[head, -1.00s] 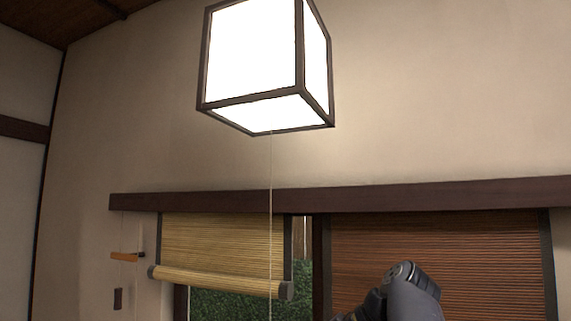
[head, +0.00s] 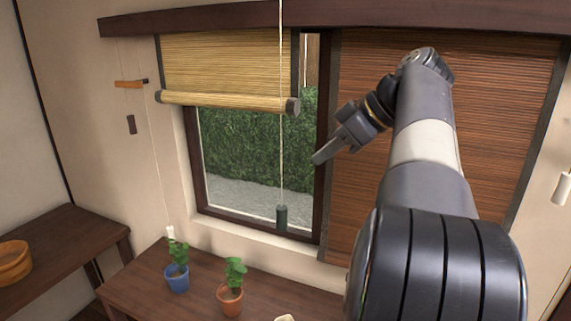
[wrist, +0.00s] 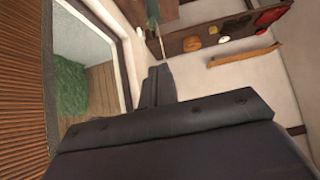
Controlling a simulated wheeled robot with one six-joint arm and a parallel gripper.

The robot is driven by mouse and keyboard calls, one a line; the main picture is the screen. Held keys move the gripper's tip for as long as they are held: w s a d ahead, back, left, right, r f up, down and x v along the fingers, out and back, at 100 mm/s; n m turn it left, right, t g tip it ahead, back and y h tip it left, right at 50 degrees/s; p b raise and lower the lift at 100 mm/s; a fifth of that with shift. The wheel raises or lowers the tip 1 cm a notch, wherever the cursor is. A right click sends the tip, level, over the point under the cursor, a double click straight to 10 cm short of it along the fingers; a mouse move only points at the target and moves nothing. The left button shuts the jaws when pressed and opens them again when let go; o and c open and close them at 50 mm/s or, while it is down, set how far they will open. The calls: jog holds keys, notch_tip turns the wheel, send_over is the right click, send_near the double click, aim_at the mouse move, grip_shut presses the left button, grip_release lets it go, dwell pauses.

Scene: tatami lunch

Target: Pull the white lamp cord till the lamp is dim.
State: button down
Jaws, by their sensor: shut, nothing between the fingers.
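The lamp itself is out of the current head view. My gripper (head: 318,157) is shut and empty, to the right of the cord and higher than the pull in the picture. A gap shows between the fingertips and the cord. The shut fingers also show in the wrist view (wrist: 158,84). I cannot make out the cord for sure there.
A raised yellow blind (head: 225,65) and a lowered brown blind (head: 440,140) cover parts of the window. A blue pot (head: 177,281) and an orange pot (head: 230,301) stand on the low table (head: 135,290). Another white pull (head: 563,188) hangs at the far right.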

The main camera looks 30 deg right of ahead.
jog(key=p, duration=0.1)
send_over(279, 206)
jog(key=s+d, duration=0.1)
jog(key=s, duration=0.1)
notch_tip(279, 206, down, 7)
jog(key=f, duration=0.4)
jog(key=shift+s+d+p, duration=0.1)
jog(key=shift+d+p, duration=0.15)
jog(key=shift+p, duration=0.1)
jog(key=shift+f, duration=0.2)
notch_tip(279, 206, down, 4)
jog(key=b, duration=0.4)
jog(key=shift+s, duration=0.1)
